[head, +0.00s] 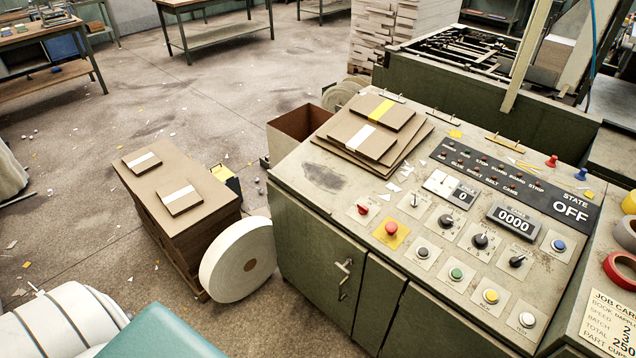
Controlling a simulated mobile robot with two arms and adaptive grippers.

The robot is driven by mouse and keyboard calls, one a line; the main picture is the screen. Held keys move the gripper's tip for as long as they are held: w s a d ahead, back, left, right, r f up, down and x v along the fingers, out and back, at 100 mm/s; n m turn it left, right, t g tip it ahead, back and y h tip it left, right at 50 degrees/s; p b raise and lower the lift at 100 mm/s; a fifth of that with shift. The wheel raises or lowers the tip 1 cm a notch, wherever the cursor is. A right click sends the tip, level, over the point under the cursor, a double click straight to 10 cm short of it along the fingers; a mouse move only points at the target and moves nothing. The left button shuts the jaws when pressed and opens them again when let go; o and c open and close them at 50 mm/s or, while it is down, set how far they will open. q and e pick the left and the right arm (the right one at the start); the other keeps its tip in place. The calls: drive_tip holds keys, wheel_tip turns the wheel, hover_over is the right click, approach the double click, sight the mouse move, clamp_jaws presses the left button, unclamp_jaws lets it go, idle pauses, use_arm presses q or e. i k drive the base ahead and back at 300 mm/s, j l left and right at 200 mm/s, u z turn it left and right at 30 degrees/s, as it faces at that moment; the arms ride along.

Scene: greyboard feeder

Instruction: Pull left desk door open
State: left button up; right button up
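The green-grey control desk (300,190) fills the right half of the head view. Its left door (312,262) is on the front face, with a metal handle (344,270) near the door's right edge. The left door looks shut, flush with the front. A second front panel (378,300) adjoins it on the right, with a dark seam between them. No gripper shows in the head view, and nothing is seen touching the handle.
A large white roll (238,260) stands close to the desk's left front corner. A stack of brown boards (165,230) is behind it. An open brown box (296,128) stands at the desk's left side. Scraps litter the grey floor (240,80), which is largely open farther back.

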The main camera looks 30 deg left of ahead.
sight(308, 246)
drive_tip(key=u, duration=1.05)
